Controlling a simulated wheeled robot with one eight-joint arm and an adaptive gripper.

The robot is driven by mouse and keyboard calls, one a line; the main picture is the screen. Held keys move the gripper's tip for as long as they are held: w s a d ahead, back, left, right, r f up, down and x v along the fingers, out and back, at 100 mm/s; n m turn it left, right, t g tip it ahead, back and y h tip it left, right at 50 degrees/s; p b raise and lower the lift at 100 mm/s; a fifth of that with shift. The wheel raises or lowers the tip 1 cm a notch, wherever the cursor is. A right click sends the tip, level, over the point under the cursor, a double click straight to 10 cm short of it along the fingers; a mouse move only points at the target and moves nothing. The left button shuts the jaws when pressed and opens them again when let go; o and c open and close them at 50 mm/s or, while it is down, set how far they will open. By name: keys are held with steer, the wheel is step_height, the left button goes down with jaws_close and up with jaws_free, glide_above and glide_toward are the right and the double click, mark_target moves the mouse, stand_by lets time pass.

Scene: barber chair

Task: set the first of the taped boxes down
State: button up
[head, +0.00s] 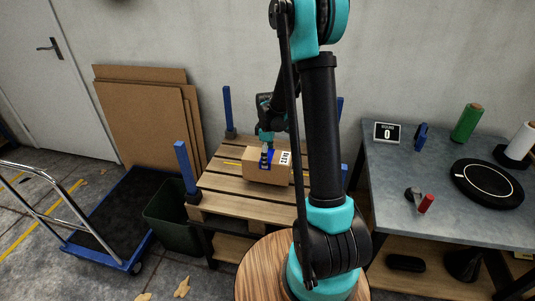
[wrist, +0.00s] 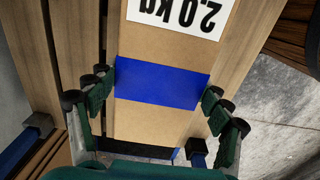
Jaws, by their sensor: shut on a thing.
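A brown cardboard box (head: 267,168) with a band of blue tape and a white label is over the slatted wooden pallet (head: 222,184) in the head view. My gripper (head: 266,158) comes down on it from above. In the wrist view my gripper (wrist: 160,90) has its dark green fingers on both sides of the box (wrist: 150,124), at the blue tape. The label there reads 2.0 kg, upside down. The pallet slats (wrist: 72,40) show beside the box. I cannot tell whether the box's underside touches the pallet. Part of the pallet's right side is hidden behind my arm.
Blue corner posts (head: 186,168) stand around the pallet. A dark green bin (head: 165,215) and a cart (head: 125,205) are at left. A grey table (head: 385,185) at right holds a small display (head: 387,133), a black round device (head: 487,184) and a green roll (head: 466,124).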

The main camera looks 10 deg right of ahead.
steer(key=shift+f, duration=1.5)
steer(key=o, duration=1.9)
steer(key=shift+f, duration=0.1)
steer(key=shift+c, duration=0.2)
